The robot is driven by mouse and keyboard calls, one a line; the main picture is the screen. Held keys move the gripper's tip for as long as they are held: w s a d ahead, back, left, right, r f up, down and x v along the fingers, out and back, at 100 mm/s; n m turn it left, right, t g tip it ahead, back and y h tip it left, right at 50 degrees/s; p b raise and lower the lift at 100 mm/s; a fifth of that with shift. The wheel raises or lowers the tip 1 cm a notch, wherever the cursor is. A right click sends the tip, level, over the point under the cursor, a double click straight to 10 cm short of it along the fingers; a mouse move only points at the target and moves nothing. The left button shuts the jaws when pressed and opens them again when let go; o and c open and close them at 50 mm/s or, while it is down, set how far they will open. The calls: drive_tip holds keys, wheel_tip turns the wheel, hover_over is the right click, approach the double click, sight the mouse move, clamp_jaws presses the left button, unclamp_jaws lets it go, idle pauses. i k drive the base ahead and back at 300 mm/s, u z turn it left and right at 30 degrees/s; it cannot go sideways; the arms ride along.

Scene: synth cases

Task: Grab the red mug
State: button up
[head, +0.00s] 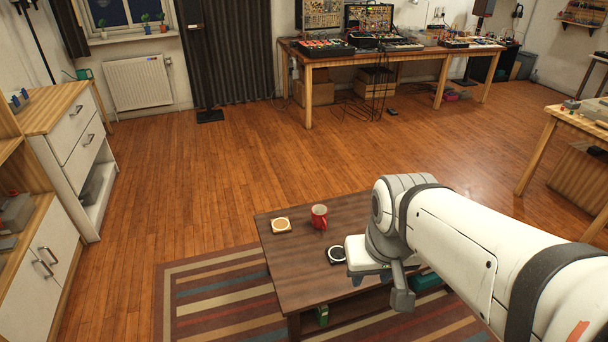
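The red mug (319,217) stands upright on the dark wooden coffee table (290,262), near its far edge, with its handle toward the lower right. My gripper (382,288) is at the end of my white arm, over the right part of the table, to the right of and nearer than the mug. It is apart from the mug. The wrist and arm hide part of the gripper and the right side of the table, so its opening cannot be made out.
A light square coaster (281,226) lies left of the mug. A dark round-topped coaster (337,254) lies between mug and gripper. A striped rug (215,295) lies under the table. Open wooden floor surrounds it. White drawers (75,135) stand left; a long workbench (400,52) stands behind.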

sight(319, 212)
drive_tip(key=u, duration=0.3)
drive_tip(key=i, duration=1.1)
drive_tip(key=u, duration=0.25)
